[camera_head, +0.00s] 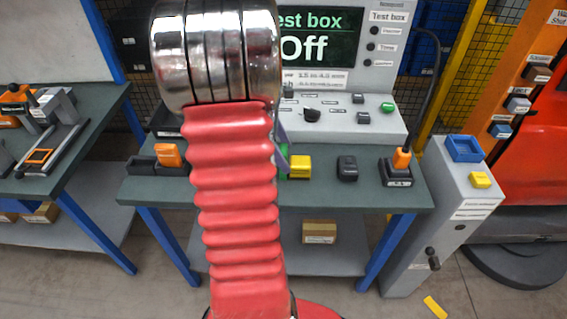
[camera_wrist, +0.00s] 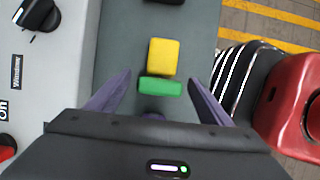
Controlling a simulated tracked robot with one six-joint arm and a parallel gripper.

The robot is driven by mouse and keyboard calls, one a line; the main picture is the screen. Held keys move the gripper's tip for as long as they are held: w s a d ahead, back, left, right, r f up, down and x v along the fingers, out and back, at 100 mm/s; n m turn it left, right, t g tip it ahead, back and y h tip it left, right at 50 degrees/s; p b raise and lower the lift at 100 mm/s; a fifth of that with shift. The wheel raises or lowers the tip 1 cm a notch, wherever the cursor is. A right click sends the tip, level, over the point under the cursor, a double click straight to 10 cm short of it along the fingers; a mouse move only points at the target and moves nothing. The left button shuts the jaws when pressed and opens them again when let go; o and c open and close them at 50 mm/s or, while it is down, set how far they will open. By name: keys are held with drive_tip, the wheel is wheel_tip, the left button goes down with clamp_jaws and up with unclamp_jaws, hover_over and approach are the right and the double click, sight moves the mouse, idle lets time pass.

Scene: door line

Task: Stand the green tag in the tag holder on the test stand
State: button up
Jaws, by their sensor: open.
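The green tag (camera_wrist: 160,86) lies on the grey-green bench top, close against the near side of a yellow block (camera_wrist: 164,57). In the head view only a green sliver shows beside my red arm, left of the yellow block (camera_head: 300,166). My gripper (camera_wrist: 160,77) is open, with its purple fingers on either side of the green tag and gaps between them and it. How high the fingers are above the bench I cannot tell. I cannot surely pick out the tag holder; a black labelled base (camera_head: 399,180) with an orange piece stands at the bench's right end.
The test box (camera_head: 320,40) reads "Off" behind the bench. A black block (camera_head: 347,168) sits right of the yellow one. Black and orange pieces (camera_head: 170,155) lie left. A grey pedestal (camera_head: 437,190) with a blue tray (camera_head: 464,149) stands right.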

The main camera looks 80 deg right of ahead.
drive_tip(key=shift+c, duration=0.5)
drive_tip(key=c, duration=1.2)
drive_tip(key=shift+r, duration=0.2)
wheel_tip(320, 180, up, 10)
drive_tip(key=shift+f, duration=0.15)
